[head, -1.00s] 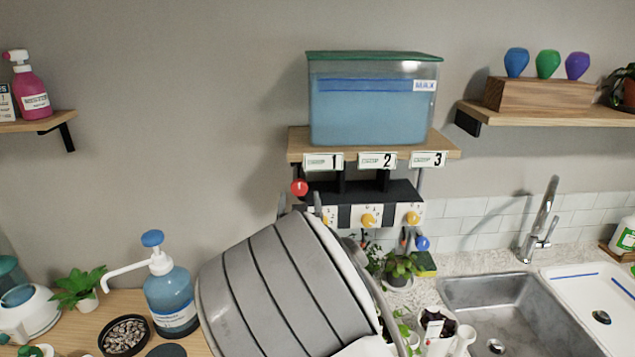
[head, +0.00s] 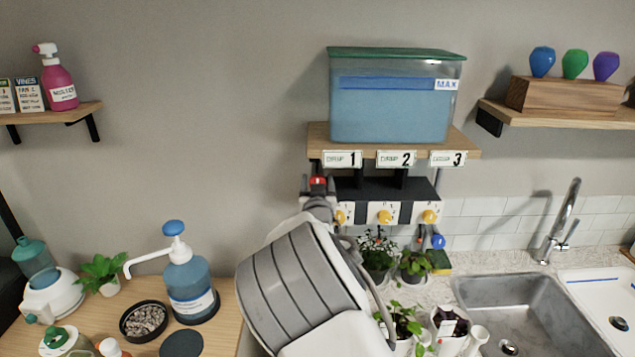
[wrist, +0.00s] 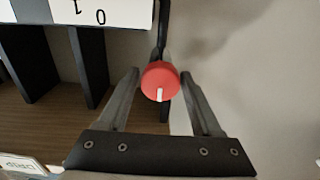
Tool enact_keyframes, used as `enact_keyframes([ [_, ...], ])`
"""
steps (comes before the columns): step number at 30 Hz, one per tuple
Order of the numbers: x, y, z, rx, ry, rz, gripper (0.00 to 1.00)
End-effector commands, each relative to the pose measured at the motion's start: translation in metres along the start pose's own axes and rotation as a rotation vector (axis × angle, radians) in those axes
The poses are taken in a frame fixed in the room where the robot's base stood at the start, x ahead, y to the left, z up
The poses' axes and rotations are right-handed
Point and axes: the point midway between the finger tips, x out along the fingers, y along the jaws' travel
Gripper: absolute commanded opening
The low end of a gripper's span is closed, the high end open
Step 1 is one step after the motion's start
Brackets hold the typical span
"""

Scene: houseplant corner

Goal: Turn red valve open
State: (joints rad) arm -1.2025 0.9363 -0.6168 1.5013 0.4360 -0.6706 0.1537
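The red valve (wrist: 160,82) is a round red knob with a white mark that points down in the wrist view. In the head view, the red valve (head: 318,181) sits at the left end of the valve panel under the water tank. My gripper (wrist: 161,76) is open, with one finger on each side of the red valve. Narrow gaps seem to show between the fingers and the knob; contact is not clear. In the head view, my gripper (head: 318,188) reaches up to the red valve, and my arm hides the area below it.
A blue-filled tank (head: 392,108) stands on a wooden shelf (head: 315,142) above the valve. Yellow knobs (head: 385,217) sit to its right on the panel, and a blue knob (head: 438,242) hangs lower. Potted plants (head: 415,265) stand below.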

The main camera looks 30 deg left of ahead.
Motion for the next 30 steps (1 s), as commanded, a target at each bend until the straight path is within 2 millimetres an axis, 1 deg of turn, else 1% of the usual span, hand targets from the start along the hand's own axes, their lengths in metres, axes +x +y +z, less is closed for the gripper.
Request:
enact_keyframes([
  [1, -0.0001, -0.0001, -0.0001, 0.0, 0.0, 0.0, 0.55],
  [2, -0.0001, -0.0001, -0.0001, 0.0, 0.0, 0.0, 0.49],
  [3, -0.0001, -0.0001, -0.0001, 0.0, 0.0, 0.0, 0.42],
  [5, -0.0001, -0.0001, -0.0001, 0.0, 0.0, 0.0, 0.31],
  [6, -0.0002, 0.0, -0.0001, 0.0, 0.0, 0.0, 0.24],
  [10, -0.0002, -0.0001, -0.0002, 0.0, 0.0, 0.0, 0.01],
  [20, -0.0001, 0.0009, 0.0025, 0.038, 0.001, 0.001, 0.0],
  [26, -0.0001, 0.0017, 0.0056, 0.137, 0.003, 0.001, 0.0],
  [30, -0.0001, 0.0021, 0.0069, 0.243, 0.005, 0.0, 0.0],
])
